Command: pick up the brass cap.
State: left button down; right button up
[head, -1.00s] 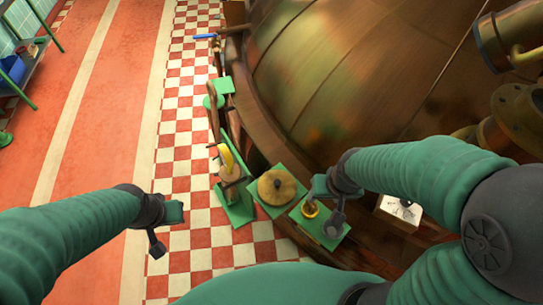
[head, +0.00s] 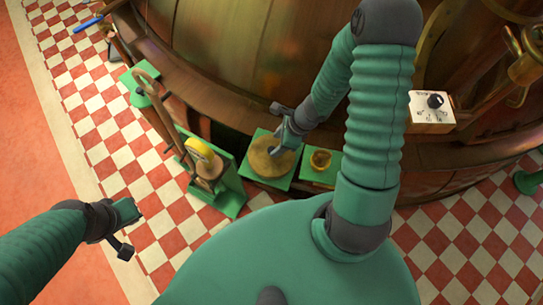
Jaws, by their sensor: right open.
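A round brass disc (head: 262,164), which may be the brass cap, lies on a green square plate (head: 252,178). A smaller brass ring or cup (head: 320,160) sits on a second green plate (head: 308,178) to its right; I cannot tell for certain which is the cap. My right gripper (head: 276,130) is open and empty over the far part of the disc, hiding some of it. I cannot tell whether a finger touches the disc. My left gripper (head: 131,231) is open and empty over the tiled floor, well left of both plates.
A green stand with a yellow-rimmed wheel (head: 200,157) is close left of the disc. The big copper kettle (head: 220,55) rises behind the plates. A white dial box (head: 431,115) is at right. Chequered floor (head: 130,160) lies open at left.

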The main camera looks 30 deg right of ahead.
aim_at(272, 150)
jog(key=b+x, duration=0.2)
jog(key=x, duration=0.1)
jog(key=b+x, duration=0.1)
jog(key=x, duration=0.1)
jog(key=shift+s+d+f, duration=0.2)
jog(key=shift+d+f, duration=0.1)
jog(key=shift+a+f, duration=0.1)
jog(key=shift+w, duration=0.1)
jog(key=c, duration=0.7)
grip_shut()
